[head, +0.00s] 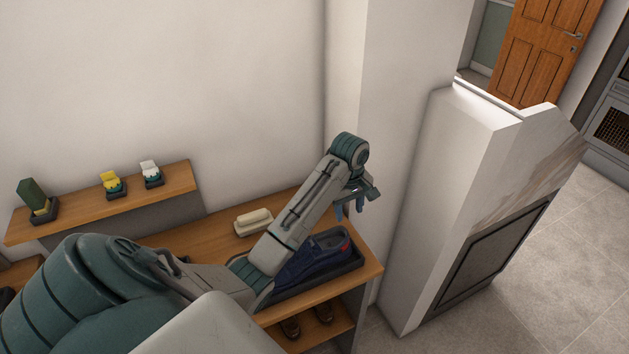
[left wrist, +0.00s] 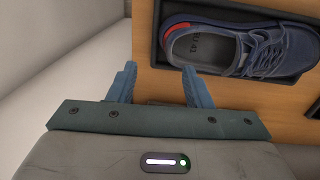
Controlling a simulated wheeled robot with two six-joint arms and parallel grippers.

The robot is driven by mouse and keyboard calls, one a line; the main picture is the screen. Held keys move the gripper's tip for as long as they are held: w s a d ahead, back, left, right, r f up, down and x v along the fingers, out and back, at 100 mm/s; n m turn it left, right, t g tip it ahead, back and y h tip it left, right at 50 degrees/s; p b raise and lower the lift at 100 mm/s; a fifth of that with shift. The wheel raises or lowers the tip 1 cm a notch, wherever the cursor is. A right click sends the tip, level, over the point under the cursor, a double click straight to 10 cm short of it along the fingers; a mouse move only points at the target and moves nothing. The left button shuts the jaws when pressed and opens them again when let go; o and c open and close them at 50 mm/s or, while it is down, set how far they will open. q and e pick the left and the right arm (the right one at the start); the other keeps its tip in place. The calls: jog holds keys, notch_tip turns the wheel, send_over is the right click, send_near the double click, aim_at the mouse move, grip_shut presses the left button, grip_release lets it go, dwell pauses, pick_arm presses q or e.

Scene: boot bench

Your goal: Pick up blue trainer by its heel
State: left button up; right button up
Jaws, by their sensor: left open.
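The blue trainer (head: 312,259) lies in a dark tray (head: 349,267) at the right end of the wooden bench, partly hidden behind my left arm in the head view. In the left wrist view the trainer (left wrist: 245,50) shows its opening, its laces and a red patch at the heel, with the heel to the left. My left gripper (head: 349,209) hangs above the heel end of the tray in the head view. My right gripper is not in view.
A pale brush-like block (head: 253,222) lies on the bench (head: 205,233). A raised shelf (head: 70,215) holds several small items at the left. Brown shoes (head: 291,327) stand on the lower shelf. A white wall and pillar (head: 400,120) stand close behind and right of the gripper.

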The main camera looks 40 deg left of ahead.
aim_at(345, 232)
pick_arm(q)
jog(key=s+f+b, duration=0.2)
jog(key=shift+d+b, duration=0.1)
jog(key=shift+b, duration=0.3)
jog(key=shift+f, duration=0.6)
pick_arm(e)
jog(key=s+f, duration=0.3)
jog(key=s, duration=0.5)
pick_arm(q)
jog(key=f+p, duration=0.2)
jog(key=f, duration=0.1)
jog(key=f+p, duration=0.1)
jog(key=f, duration=0.1)
jog(key=shift+w, duration=0.3)
jog(key=shift+f, duration=0.4)
jog(key=shift+w+f, duration=0.1)
jog(key=shift+f, duration=0.3)
jog(key=c, duration=0.9)
grip_shut()
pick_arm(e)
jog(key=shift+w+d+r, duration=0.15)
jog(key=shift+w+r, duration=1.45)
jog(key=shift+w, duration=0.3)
